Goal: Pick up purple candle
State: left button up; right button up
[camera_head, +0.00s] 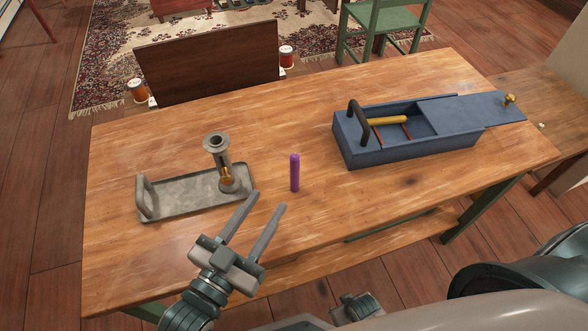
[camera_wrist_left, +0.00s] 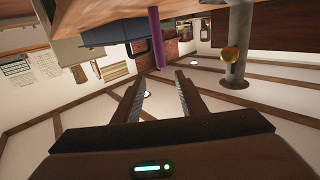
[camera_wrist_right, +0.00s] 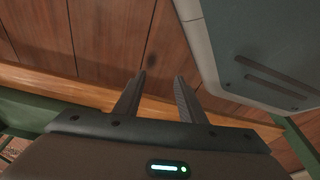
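The purple candle (camera_head: 295,173) stands upright on the wooden table (camera_head: 250,135), right of the grey tray. It also shows in the left wrist view (camera_wrist_left: 157,37), ahead of the fingers and upside down in that picture. My left gripper (camera_head: 267,199) is open and empty, with its fingertips near the candle's lower left side and apart from it. In the left wrist view the gripper (camera_wrist_left: 164,82) shows a clear gap between its fingers. My right gripper (camera_wrist_right: 161,80) is open and empty in the right wrist view, with wooden floor and a table edge behind it.
A grey tray (camera_head: 180,202) with a handle holds a metal candlestick (camera_head: 217,145) left of the candle. A blue box (camera_head: 362,154) with a sliding lid (camera_head: 470,110) and a yellow candle (camera_head: 388,120) inside stands at the right. Table around the purple candle is clear.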

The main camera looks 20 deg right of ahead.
aim_at(293, 164)
pick_arm(q)
jog(key=shift+w, duration=0.1)
